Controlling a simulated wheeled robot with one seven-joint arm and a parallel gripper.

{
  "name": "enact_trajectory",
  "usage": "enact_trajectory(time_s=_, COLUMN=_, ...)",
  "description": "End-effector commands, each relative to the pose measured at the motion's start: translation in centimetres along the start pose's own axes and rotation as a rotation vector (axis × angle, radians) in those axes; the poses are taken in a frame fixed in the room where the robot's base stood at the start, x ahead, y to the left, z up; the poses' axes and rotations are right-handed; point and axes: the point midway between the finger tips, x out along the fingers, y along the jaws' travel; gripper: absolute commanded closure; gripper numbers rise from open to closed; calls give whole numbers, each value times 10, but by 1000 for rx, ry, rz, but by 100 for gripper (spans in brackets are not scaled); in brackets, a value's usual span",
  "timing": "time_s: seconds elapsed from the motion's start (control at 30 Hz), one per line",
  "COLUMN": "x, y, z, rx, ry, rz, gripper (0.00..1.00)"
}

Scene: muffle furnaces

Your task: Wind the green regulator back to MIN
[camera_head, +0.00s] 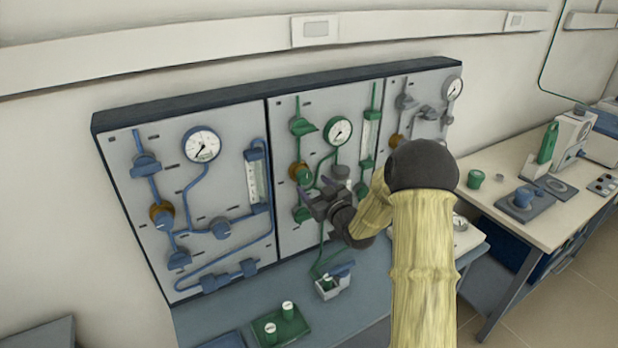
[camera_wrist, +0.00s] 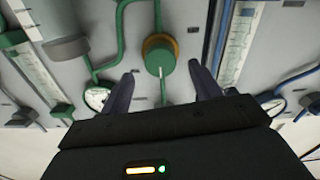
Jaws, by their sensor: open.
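The green regulator (camera_head: 299,172) is a round green knob with a brass collar on the middle panel, below and left of the green line's gauge (camera_head: 339,130). In the wrist view the regulator (camera_wrist: 159,56) shows face-on, with a short pale mark at its lower edge. Any MIN lettering is too small to read. My gripper (camera_head: 314,190) is open and empty, in front of the panel just below and right of the regulator. In the wrist view the two fingers of my gripper (camera_wrist: 163,69) are spread on either side of the knob's lower part; contact cannot be told.
The blue panel (camera_head: 181,230) stands left and a grey panel (camera_head: 421,77) right. Green pipes and a flow tube (camera_head: 369,138) lie close to my gripper. Below, the bench holds a green tray (camera_head: 296,333) with small capped containers. Another bench (camera_head: 500,215) stands right.

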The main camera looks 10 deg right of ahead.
Motion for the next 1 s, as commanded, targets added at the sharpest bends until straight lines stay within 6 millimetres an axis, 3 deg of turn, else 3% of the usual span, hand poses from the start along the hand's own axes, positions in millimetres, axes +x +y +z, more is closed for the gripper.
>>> enact_trajectory(time_s=0.2, x=29, y=-1, z=-1, rx=0, ry=0, rz=-2, gripper=37)
enact_trajectory(time_s=0.57, x=36, y=0, z=0, rx=0, ry=0, rz=0, gripper=37)
enact_trajectory(time_s=0.8, x=36, y=0, z=0, rx=0, ry=0, rz=-1, gripper=80)
enact_trajectory(time_s=1.0, x=35, y=0, z=0, rx=-4, ry=0, rz=-1, gripper=82)
